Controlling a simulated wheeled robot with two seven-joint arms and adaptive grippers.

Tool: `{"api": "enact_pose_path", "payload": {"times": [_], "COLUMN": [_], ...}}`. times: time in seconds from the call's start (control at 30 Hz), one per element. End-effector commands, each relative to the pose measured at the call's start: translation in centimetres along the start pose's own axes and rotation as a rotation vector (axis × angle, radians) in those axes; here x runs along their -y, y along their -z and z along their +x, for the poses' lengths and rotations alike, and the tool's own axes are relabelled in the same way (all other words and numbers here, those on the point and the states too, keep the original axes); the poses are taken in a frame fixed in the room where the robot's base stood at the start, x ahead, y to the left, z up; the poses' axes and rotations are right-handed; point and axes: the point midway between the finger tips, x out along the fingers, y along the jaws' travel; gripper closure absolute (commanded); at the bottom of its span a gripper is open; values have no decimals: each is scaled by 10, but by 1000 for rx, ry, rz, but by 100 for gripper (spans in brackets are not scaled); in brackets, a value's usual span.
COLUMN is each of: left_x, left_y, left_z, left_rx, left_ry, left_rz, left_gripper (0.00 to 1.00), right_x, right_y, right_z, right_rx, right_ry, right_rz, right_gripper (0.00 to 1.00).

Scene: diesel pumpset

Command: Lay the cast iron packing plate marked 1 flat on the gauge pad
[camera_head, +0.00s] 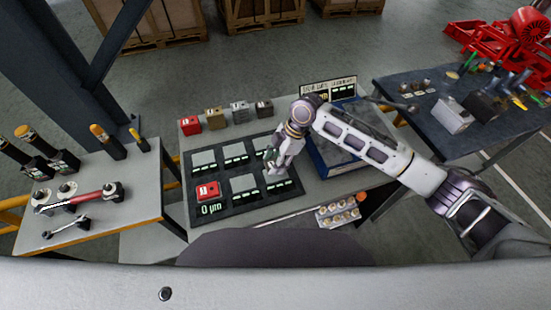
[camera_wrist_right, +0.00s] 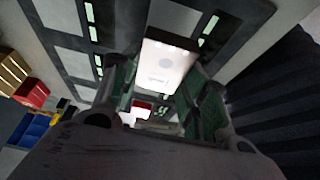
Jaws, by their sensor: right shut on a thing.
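My right gripper (camera_head: 276,158) reaches in from the right and is low over the right part of a black board (camera_head: 240,208). In the right wrist view its green-padded fingers (camera_wrist_right: 160,92) are shut on a pale plate (camera_wrist_right: 165,68). The plate's face marking is too small to read, so I cannot tell whether it is a 1. The board has several light square pads with lit displays. A red block (camera_head: 207,191) sits at its front left, above a display reading 0 µm. Which pad is the gauge pad is not clear. My left gripper is out of view.
A row of small blocks (camera_head: 214,115) stands behind the board. A blue-framed grey plate (camera_head: 335,150) lies right of my gripper. A tray of round pieces (camera_head: 338,212) is at the front right. Tools lie on the left table (camera_head: 130,215); other parts stand on the right table (camera_head: 400,82).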

Motion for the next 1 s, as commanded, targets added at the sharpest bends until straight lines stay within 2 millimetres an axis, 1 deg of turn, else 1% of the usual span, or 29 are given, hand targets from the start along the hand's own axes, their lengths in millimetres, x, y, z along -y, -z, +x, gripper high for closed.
{"api": "enact_pose_path", "payload": {"times": [0.03, 0.2, 0.4, 0.6, 1.0], "left_x": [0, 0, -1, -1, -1], "left_y": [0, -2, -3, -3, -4], "left_z": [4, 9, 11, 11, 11], "left_rx": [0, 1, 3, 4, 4], "left_ry": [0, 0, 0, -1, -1], "left_rz": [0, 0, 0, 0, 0], "left_gripper": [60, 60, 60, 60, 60], "right_x": [-1, -1, 0, -1, -1], "right_y": [-2, -7, -11, -12, -13], "right_z": [5, 17, 26, 31, 31], "right_rx": [-1, -1, -1, -2, -1], "right_ry": [-2, -2, -1, -2, -2], "right_rz": [0, 0, -1, -1, -1], "right_gripper": [99, 99, 99, 99, 99]}}
